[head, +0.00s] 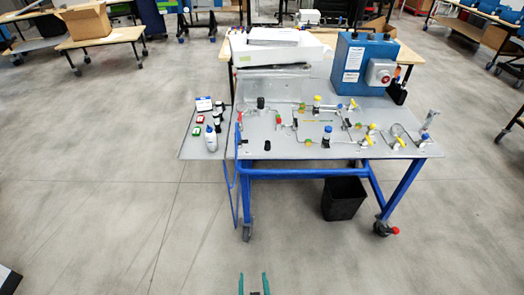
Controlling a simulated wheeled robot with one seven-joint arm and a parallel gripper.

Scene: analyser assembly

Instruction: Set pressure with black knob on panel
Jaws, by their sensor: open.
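The panel (232,166) is a grey board on a blue wheeled frame, carrying thin tubing and small valves. A black knob-like part (261,102) stands at its upper left. A second small black part (267,145) sits near its front left edge. Both are too small to tell which one sets pressure, and no gauge reading is legible. My gripper (253,277) shows at the bottom edge as two teal fingers held apart. It is open, with nothing visible between the fingers, and well short of the panel over bare floor.
A blue box (362,66) with a red switch and a white instrument (275,55) stand behind the tubing. A side shelf (190,150) at left holds bottles. A black bin (343,198) stands beneath. The floor (150,220) in front is clear.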

